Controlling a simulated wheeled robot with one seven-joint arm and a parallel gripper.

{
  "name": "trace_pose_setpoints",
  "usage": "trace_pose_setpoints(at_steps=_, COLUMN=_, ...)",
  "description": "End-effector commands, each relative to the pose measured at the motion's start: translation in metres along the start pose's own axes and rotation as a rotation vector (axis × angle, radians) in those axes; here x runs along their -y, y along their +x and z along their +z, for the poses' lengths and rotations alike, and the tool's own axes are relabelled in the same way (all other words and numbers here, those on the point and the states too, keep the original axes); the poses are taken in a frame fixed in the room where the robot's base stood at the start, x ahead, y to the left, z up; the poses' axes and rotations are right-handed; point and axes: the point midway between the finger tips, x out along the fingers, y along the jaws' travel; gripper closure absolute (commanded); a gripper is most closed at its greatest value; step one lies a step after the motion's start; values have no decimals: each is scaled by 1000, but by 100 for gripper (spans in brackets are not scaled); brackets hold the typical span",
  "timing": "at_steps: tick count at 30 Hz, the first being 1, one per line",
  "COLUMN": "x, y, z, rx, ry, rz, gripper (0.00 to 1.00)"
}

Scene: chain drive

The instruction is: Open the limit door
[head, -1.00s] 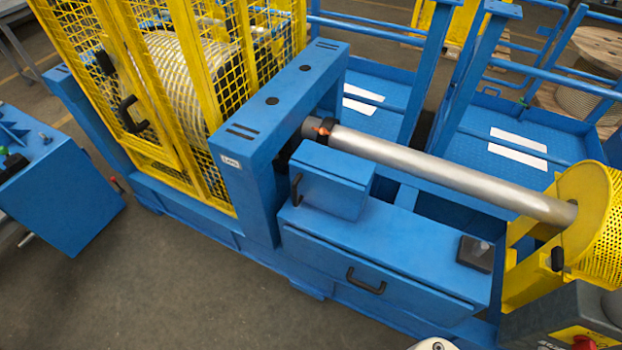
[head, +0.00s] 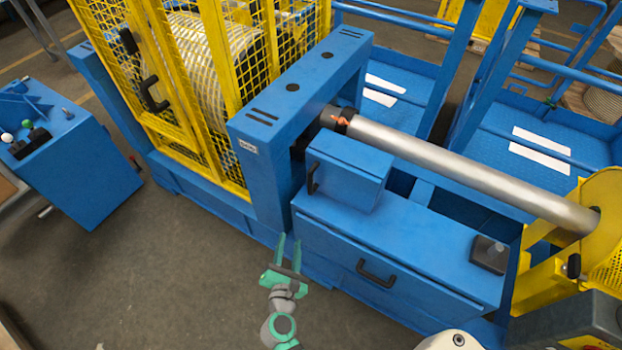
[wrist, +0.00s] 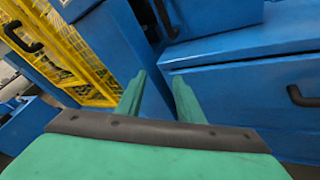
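No door carries a readable "limit" label, so I cannot tell which one is the limit door. A small blue box (head: 349,173) with an upright black handle (head: 313,178) sits on the blue machine under the steel shaft. Below it, a wide blue front panel (head: 335,255) has a black handle (head: 376,273), also seen in the wrist view (wrist: 303,97). Both look shut. My green gripper (head: 289,246) is open and empty, in front of the machine below the blue upright frame. In the wrist view its fingers (wrist: 160,85) stand apart, touching no handle.
A yellow mesh guard (head: 190,90) with black handles stands at the left on the machine. A blue control desk (head: 90,185) stands further left. A steel shaft (head: 460,170) runs right to a yellow guard (head: 604,205). Grey floor in front is clear.

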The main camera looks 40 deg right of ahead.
Motion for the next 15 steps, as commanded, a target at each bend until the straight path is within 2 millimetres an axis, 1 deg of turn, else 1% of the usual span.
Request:
trace_pose_setpoints(at_steps=1, x=-8, y=19, z=14, rx=57, ry=-90, rz=-22, gripper=66)
trace_pose_setpoints(at_steps=3, x=-14, y=39, z=34, rx=126, ry=-220, rz=-65, gripper=66)
trace_pose_setpoints(at_steps=6, x=-21, y=59, z=59, rx=207, ry=-367, rz=-126, gripper=66)
trace_pose_setpoints(at_steps=10, x=-28, y=74, z=82, rx=272, ry=-488, rz=-185, gripper=66)
trace_pose_setpoints(at_steps=15, x=-31, y=83, z=94, rx=300, ry=-545, rz=-217, gripper=66)
